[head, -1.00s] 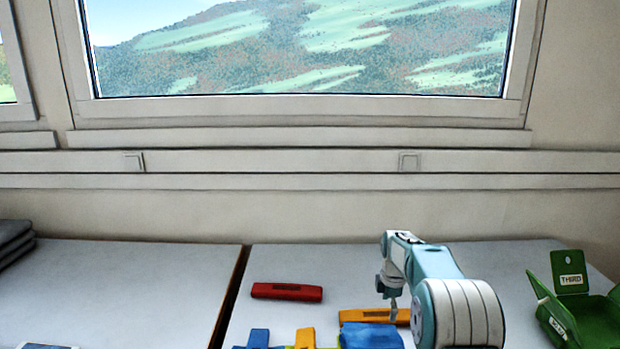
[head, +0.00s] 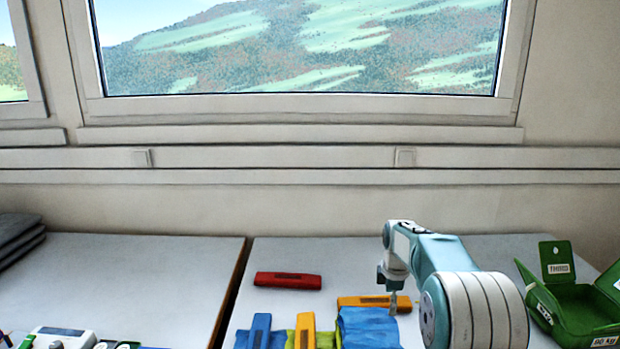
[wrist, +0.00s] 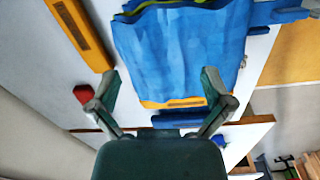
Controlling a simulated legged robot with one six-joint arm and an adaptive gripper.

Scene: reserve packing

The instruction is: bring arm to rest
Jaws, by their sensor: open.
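My gripper (head: 393,302) hangs over the right-hand table, at the end of my white and teal arm. In the wrist view my gripper (wrist: 160,98) has its two fingers spread wide apart, with nothing held between them. A blue folded cloth bundle (wrist: 185,50) lies beyond the fingertips. The same blue bundle (head: 368,328) shows below and left of my arm in the head view. An orange bar (head: 360,302) lies just behind it, partly hidden by my gripper.
A red bar (head: 288,280) lies further left. Blue (head: 259,330) and orange (head: 305,332) bars lie at the front. A green open case (head: 585,310) stands at the right. Dark folded cloths (head: 18,238) lie on the left table. A gap separates the tables.

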